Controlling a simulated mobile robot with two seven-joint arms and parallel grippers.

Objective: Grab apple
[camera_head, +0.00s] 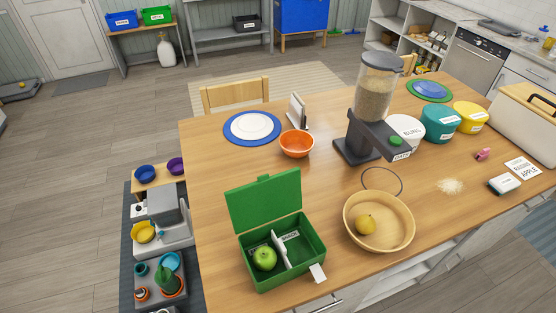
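A green apple (265,258) sits in the left compartment of an open green box (290,279) near the table's front edge. A white divider (282,251) stands beside the apple, and the box's lid (263,203) is raised at the back. Neither of my grippers is in view.
On the wooden table (222,172), an orange bowl (297,144) stands behind the box. A tall grain dispenser (377,90) stands farther back right. Lidded tubs, including a teal one (440,123), are at the right. The table left of the box is clear.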

